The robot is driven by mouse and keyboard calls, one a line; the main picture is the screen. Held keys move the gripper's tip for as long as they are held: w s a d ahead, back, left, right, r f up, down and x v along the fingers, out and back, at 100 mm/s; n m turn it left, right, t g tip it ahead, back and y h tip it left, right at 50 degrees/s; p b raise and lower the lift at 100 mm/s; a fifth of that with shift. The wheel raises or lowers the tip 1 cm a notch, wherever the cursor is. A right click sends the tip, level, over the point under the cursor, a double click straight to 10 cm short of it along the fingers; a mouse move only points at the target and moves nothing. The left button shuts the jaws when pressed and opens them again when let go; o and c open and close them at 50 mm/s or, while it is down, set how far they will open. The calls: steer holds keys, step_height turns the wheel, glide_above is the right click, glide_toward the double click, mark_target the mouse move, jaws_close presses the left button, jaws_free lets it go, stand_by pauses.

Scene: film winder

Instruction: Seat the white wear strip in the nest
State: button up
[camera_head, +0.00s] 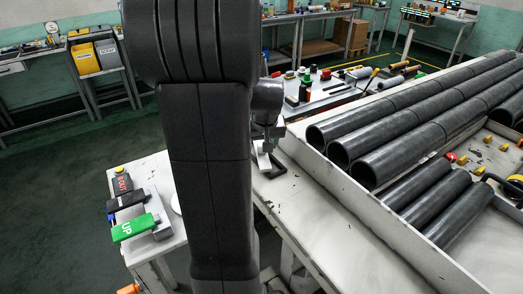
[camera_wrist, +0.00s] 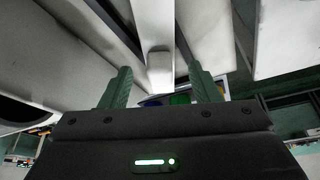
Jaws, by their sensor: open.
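In the wrist view my gripper (camera_wrist: 158,80) is open, its two green fingers apart. A pale bar (camera_wrist: 155,25) runs down from the top of that view and ends in a squared, rounded tip between the fingers, with gaps on both sides. I cannot tell whether this bar is the white wear strip or part of a bench or fixture. In the head view my dark arm fills the middle and hides much of the bench behind it; the gripper's fingers are not clear there. I cannot make out the nest in either view.
A small stand (camera_head: 160,216) at left carries a green "UP" block (camera_head: 133,227) and a black block (camera_head: 126,200). Loose tools and small parts (camera_head: 325,85) lie behind.

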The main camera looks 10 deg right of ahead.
steer(key=shift+w+f, duration=0.25)
steer(key=shift+f, duration=0.4)
steer(key=c, duration=1.2)
steer(key=shift+o, duration=0.2)
steer(key=shift+r, duration=0.2)
